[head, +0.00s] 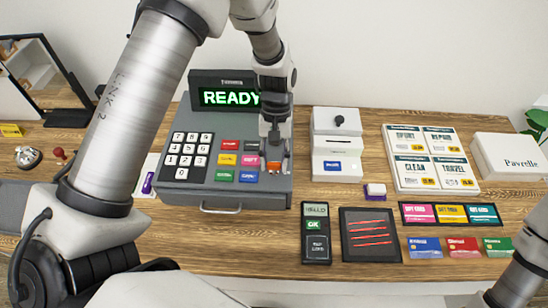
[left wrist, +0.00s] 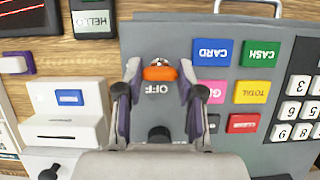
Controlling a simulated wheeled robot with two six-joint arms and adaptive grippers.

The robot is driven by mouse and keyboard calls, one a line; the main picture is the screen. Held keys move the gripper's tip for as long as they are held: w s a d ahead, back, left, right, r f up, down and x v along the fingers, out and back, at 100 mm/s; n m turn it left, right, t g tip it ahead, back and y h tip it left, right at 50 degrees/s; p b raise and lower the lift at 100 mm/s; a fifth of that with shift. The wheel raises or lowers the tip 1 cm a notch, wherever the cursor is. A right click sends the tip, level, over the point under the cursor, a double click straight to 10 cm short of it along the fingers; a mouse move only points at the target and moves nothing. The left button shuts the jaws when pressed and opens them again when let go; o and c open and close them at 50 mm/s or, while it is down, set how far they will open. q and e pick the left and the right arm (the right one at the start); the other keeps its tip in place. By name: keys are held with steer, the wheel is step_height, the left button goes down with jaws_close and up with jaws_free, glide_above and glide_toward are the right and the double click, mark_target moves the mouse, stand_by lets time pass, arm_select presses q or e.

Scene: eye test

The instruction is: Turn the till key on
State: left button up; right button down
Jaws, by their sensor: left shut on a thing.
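The grey till (head: 225,185) stands on the wooden counter, and its screen (head: 226,97) shows READY in green. The orange till key (head: 274,166) is at the right of its front panel, beside the coloured buttons. In the left wrist view the key (left wrist: 160,73) lies between the fingertips, with an OFF label (left wrist: 157,90) beside it, upside down. My left gripper (head: 274,158) reaches down from above and is shut on the key; in the left wrist view the gripper (left wrist: 160,70) has a finger on each side of it. My right gripper is out of view.
A white card printer-like box (head: 337,165) stands right of the till. A card terminal (head: 316,245) and a dark pad (head: 371,236) lie in front. Coloured cards (head: 463,246), a poster board (head: 408,178) and a white box (head: 508,157) are at the right. The till drawer handle (head: 220,210) faces front.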

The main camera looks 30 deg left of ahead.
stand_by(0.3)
arm_select(q)
steer(key=o, duration=1.1)
steer(key=shift+o, duration=0.2)
steer(key=v, duration=1.2)
steer(key=shift+s, duration=0.1)
